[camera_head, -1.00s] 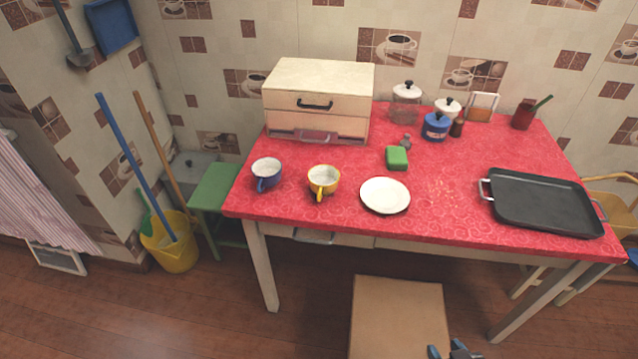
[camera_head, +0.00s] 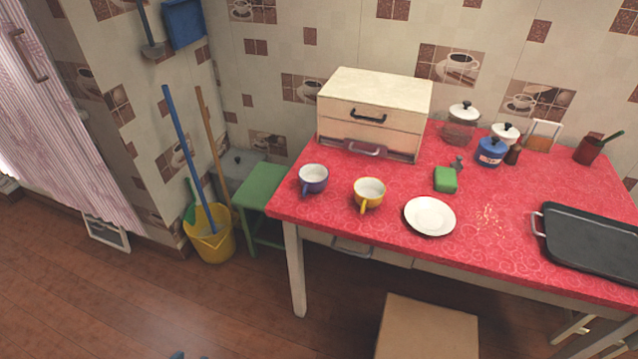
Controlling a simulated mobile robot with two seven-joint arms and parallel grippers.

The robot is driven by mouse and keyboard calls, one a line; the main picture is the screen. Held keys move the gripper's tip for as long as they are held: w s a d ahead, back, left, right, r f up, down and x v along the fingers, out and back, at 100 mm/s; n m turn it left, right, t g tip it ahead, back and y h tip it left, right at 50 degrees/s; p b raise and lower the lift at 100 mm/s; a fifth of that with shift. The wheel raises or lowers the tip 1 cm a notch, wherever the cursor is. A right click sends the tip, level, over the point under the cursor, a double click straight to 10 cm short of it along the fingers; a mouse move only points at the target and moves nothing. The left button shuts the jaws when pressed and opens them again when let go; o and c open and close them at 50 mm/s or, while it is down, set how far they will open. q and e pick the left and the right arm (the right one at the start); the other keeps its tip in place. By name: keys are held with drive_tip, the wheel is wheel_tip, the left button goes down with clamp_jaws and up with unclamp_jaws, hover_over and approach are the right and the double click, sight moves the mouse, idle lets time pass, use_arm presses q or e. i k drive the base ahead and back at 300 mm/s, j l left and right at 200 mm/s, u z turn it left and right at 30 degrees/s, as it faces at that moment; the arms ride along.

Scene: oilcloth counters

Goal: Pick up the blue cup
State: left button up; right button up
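The blue cup (camera_head: 313,180) stands upright on the red-covered table near its left end, white inside, with its handle toward the front left. A yellow cup (camera_head: 369,193) stands to its right, a short gap apart. Only two small dark tips of a gripper, which I take to be my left gripper (camera_head: 191,356), show at the bottom edge, with a gap between them. They are far below and left of the blue cup, and nothing shows between them. My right gripper is out of view.
A white plate (camera_head: 430,215) lies right of the cups, and a cream bread box (camera_head: 370,112) stands behind them. A green stool (camera_head: 262,190) and a yellow bucket (camera_head: 209,243) are left of the table. Floor at the lower left is clear.

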sight(313, 177)
drive_tip(key=j+z, duration=0.15)
drive_tip(key=z, duration=0.3)
drive_tip(key=i+j+z, duration=0.1)
drive_tip(key=z, duration=0.35)
drive_tip(key=j+z, duration=0.45)
drive_tip(key=j, duration=0.45)
drive_tip(key=j+z, duration=0.1)
drive_tip(key=j, duration=0.35)
drive_tip(key=k+j+z, duration=0.1)
drive_tip(key=j, duration=0.3)
drive_tip(key=k+j+z, duration=0.1)
drive_tip(key=j, duration=0.3)
drive_tip(key=k+j+z, duration=0.1)
drive_tip(key=j, duration=0.3)
drive_tip(key=k+j, duration=0.1)
drive_tip(key=j, duration=0.3)
drive_tip(key=k+j, duration=0.1)
drive_tip(key=j, duration=0.35)
drive_tip(key=k+j, duration=0.1)
drive_tip(key=j, duration=0.3)
drive_tip(key=k+j, duration=0.15)
drive_tip(key=j, duration=0.3)
